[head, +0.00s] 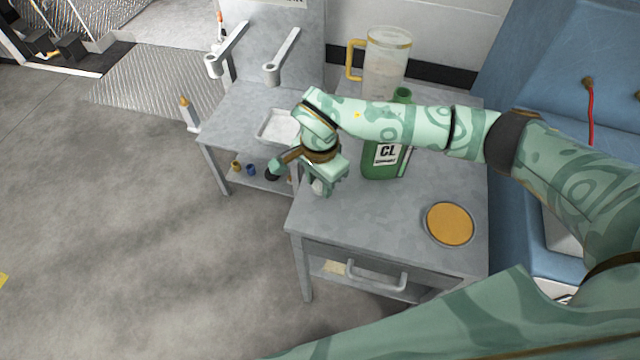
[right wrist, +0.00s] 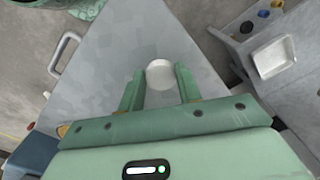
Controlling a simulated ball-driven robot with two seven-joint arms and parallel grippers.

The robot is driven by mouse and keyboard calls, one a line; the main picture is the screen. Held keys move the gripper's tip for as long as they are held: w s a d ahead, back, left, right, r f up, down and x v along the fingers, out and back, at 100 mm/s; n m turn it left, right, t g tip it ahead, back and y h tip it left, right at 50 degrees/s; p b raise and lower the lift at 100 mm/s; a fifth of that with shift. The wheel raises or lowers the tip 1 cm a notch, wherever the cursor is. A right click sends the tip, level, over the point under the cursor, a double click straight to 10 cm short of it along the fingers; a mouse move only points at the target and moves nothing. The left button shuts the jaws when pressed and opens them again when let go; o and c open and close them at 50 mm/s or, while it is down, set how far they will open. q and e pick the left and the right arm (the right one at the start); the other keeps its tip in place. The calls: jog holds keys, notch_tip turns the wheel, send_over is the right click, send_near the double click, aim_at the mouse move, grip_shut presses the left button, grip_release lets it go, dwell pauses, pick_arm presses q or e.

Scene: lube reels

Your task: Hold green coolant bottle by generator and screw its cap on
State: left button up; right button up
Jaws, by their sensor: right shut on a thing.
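The green coolant bottle (head: 382,165), with a white "CL" label, stands upright on the grey table (head: 400,215), partly hidden behind my right forearm. Its green top (head: 402,95) shows above the arm. My right gripper (head: 330,187) points down over the table's left edge area, left of the bottle and apart from it. It is shut on a small white round cap (right wrist: 160,73), seen between the fingertips in the right wrist view (right wrist: 160,88). In the head view the white cap (head: 318,186) is partly covered by the fingers. My left gripper is not in view.
A clear jug (head: 385,62) with a yellow handle stands behind the bottle. An orange-topped round dish (head: 450,224) sits at the table's front right. A side bench (head: 235,115) with a tray (head: 277,127) is to the left. The blue generator housing (head: 560,60) is at right.

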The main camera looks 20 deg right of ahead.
jog(key=s+d+r+p, duration=0.3)
jog(key=s+d+r, duration=0.6)
jog(key=s+r, duration=0.1)
jog(key=shift+s+r+p, duration=0.25)
jog(key=shift+s+p, duration=0.1)
jog(key=shift+s, duration=0.05)
notch_tip(320, 180, up, 9)
jog(key=w+a+n, duration=0.1)
jog(key=n, duration=1.1)
jog(key=shift+a+r+n, duration=0.15)
jog(key=shift+r+n, duration=0.05)
jog(key=shift+n, duration=0.2)
